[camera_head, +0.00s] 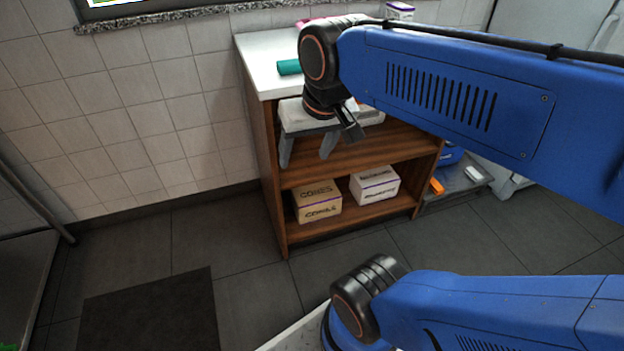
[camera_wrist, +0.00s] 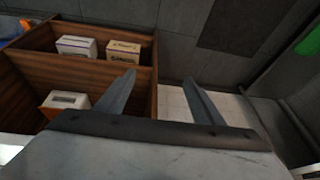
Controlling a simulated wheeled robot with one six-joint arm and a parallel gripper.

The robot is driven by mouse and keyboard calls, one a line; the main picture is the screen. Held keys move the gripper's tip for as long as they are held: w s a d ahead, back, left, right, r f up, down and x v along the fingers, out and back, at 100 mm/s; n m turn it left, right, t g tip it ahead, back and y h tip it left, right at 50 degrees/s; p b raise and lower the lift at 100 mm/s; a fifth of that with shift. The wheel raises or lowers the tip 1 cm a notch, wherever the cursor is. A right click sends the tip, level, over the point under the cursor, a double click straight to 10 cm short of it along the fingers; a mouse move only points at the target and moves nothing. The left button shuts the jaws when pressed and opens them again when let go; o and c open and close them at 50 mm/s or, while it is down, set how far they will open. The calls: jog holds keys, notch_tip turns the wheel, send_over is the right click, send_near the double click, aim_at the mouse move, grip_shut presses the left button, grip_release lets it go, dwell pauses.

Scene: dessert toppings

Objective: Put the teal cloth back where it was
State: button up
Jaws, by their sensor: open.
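The teal cloth (camera_head: 289,67) looks like a small roll lying on the white top (camera_head: 262,46) of the wooden shelf unit, near its left edge. The dark wrist of my arm hides part of the top beside it. My gripper (camera_head: 305,160) is below and in front of the cloth, with its two grey fingers spread and pointing down before the unit's left side. In the wrist view my gripper (camera_wrist: 159,80) is open with nothing between the fingers. The cloth cannot be made out in the wrist view.
On the lower shelf stand a cones box (camera_head: 317,201) and a white box (camera_head: 375,184). Another white box (camera_wrist: 65,102) shows in the wrist view. A pink item (camera_head: 305,21) and a small box (camera_head: 400,10) are on the top. Floor left of the unit is clear except a dark mat (camera_head: 150,312).

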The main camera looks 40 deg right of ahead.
jog(key=s+f+n, duration=0.2)
jog(key=s+f, duration=0.1)
jog(key=f, duration=0.2)
jog(key=shift+s+a+n+t, duration=0.3)
jog(key=shift+a, duration=0.15)
jog(key=shift+r, duration=0.1)
